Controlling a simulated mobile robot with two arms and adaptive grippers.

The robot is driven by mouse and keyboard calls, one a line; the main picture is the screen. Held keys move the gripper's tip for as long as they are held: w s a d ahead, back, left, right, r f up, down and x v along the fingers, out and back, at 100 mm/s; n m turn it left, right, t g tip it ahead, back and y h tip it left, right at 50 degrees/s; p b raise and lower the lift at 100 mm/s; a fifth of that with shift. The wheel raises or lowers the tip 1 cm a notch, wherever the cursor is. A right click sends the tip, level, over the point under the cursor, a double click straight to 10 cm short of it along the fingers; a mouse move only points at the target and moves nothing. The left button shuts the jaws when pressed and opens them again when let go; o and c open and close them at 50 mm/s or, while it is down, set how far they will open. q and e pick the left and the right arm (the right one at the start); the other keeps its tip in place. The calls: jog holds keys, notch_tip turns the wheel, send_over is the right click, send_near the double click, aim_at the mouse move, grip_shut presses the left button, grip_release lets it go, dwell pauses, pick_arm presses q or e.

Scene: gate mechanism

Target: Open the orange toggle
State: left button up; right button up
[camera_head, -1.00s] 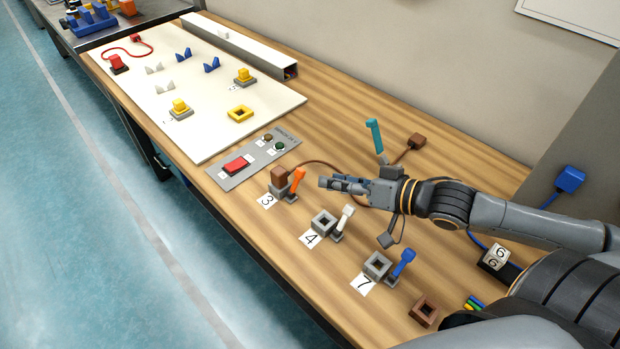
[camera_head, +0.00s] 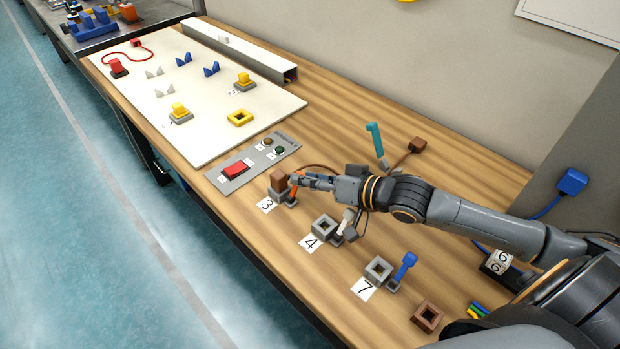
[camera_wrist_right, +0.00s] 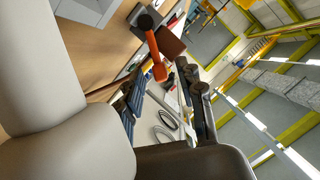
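The orange toggle (camera_head: 294,190) stands on the grey base beside the brown plug block (camera_head: 279,183) at label 3. My right gripper (camera_head: 296,181) comes in from the right, its fingertips at the toggle and hiding part of it. In the right wrist view the orange toggle (camera_wrist_right: 157,62) shows just ahead of the fingertips, about in line with the gap between them. The gripper (camera_wrist_right: 160,88) is open there, its fingers apart; I cannot tell whether either touches the toggle. My left gripper is not in view.
A white toggle (camera_head: 346,224) stands by socket 4, under my right wrist. A blue toggle (camera_head: 404,268) stands by socket 7. A teal lever (camera_head: 375,139) rises behind my arm. A red button panel (camera_head: 236,171) lies left of the plug. Bare wood lies in front.

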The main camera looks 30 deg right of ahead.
grip_shut()
